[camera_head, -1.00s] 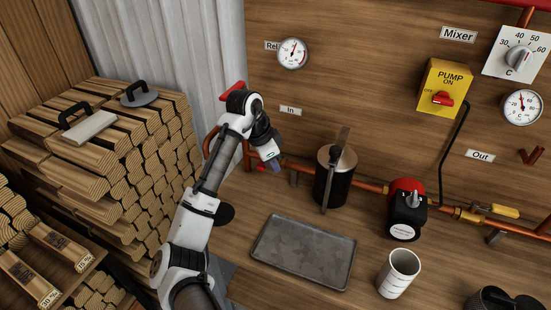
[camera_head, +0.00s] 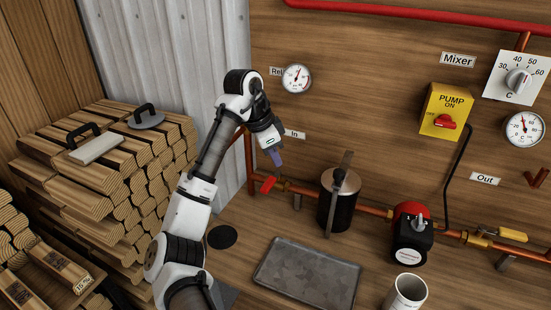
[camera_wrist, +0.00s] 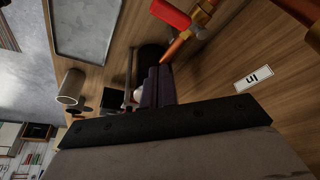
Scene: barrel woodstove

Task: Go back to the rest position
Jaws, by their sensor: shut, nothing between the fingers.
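My gripper (camera_head: 275,157) is shut and empty. It hangs in the air in front of the wooden wall, just below the "In" label (camera_head: 295,134). A red valve handle (camera_head: 268,184) on the copper pipe (camera_head: 312,196) is a little below the fingertips, with a gap between them in the head view. In the wrist view the dark closed fingers (camera_wrist: 157,88) are in the middle, with the red handle (camera_wrist: 170,13) above them and the label (camera_wrist: 253,78) to the right.
A black canister (camera_head: 338,208), a red and black pump (camera_head: 410,235) and a yellow valve handle (camera_head: 513,235) stand along the pipe. A grey tray (camera_head: 305,276) and a white cup (camera_head: 405,293) are in front. Stacked firewood (camera_head: 120,195) fills the left.

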